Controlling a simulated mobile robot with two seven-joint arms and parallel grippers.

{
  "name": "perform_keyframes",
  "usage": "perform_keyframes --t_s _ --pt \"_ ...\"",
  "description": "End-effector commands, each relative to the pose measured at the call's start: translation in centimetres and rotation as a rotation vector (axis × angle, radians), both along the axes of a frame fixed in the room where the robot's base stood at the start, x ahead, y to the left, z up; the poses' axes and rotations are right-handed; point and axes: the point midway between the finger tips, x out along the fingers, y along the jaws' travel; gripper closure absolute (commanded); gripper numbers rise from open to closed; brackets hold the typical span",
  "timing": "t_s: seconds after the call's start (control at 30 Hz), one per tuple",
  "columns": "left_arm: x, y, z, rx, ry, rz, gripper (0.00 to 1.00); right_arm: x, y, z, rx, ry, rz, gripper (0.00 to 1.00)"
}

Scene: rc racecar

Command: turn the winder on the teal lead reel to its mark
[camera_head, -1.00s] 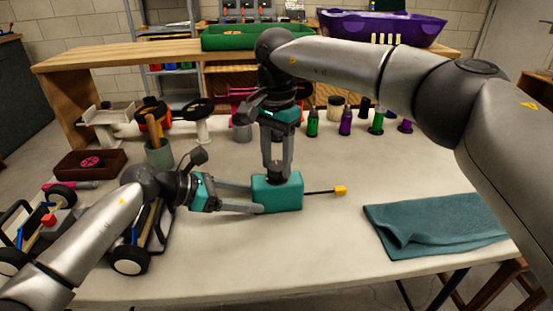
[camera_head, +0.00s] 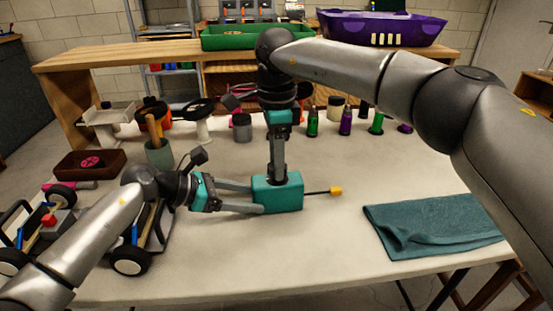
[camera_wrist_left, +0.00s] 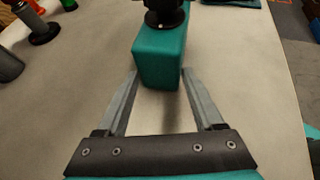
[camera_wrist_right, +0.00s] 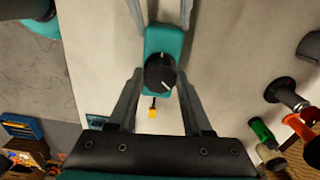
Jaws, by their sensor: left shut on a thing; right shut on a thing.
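The teal lead reel (camera_head: 283,197) is a box standing on the table, with a black lead to a yellow end (camera_head: 336,191) on its right. My left gripper (camera_head: 255,200) is shut on the reel's body from the left; the reel also shows between its fingers in the left wrist view (camera_wrist_left: 160,62). My right gripper (camera_head: 278,178) points straight down and is shut on the black round winder on top. In the right wrist view the winder (camera_wrist_right: 160,73) shows a pale line toward its lower right and a small pale mark near its upper edge.
A folded teal cloth (camera_head: 435,225) lies on the right. A toy car chassis (camera_head: 130,258) is on the left, near my left arm. Several bottles (camera_head: 345,122) and a grey cup (camera_head: 159,153) stand behind. The table in front of the reel is clear.

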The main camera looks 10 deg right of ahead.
Motion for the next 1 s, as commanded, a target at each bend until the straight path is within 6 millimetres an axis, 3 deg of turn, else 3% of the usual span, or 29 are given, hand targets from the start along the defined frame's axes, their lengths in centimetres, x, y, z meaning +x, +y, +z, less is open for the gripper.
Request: perform_keyframes --t_s 1.0 --pt "0.36 0.39 -0.07 0.004 -0.002 0.016 0.8 -0.27 0.11 -0.05 -0.003 0.011 -0.963 1.0"
